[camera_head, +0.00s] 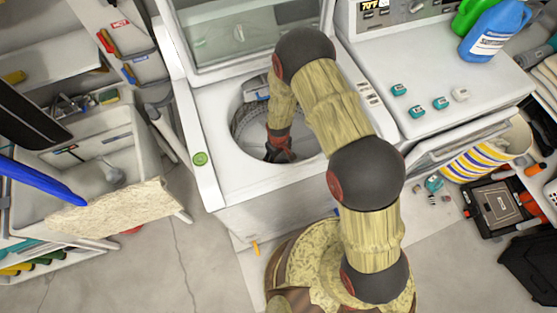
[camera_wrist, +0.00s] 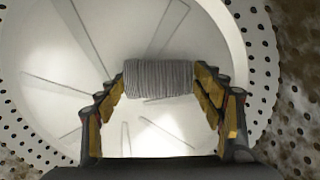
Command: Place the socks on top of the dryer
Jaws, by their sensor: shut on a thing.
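My gripper (camera_head: 280,150) reaches down into the open washer drum in the head view. In the wrist view my gripper (camera_wrist: 166,95) is shut on the socks (camera_wrist: 158,78), a grey ribbed roll between its two fingers. The white drum floor with its fins lies below them. The socks are hidden in the head view. The dryer (camera_head: 450,95) stands to the right of the washer. Its white top carries several small teal and white items and, at the back, a blue bottle.
The washer (camera_head: 210,120) has its lid (camera_head: 240,35) raised, and its perforated drum wall (camera_wrist: 262,60) surrounds my gripper. The blue bottle (camera_head: 492,32) and a green bottle (camera_head: 472,15) stand at the dryer's back right. A sink (camera_head: 100,150) is at left.

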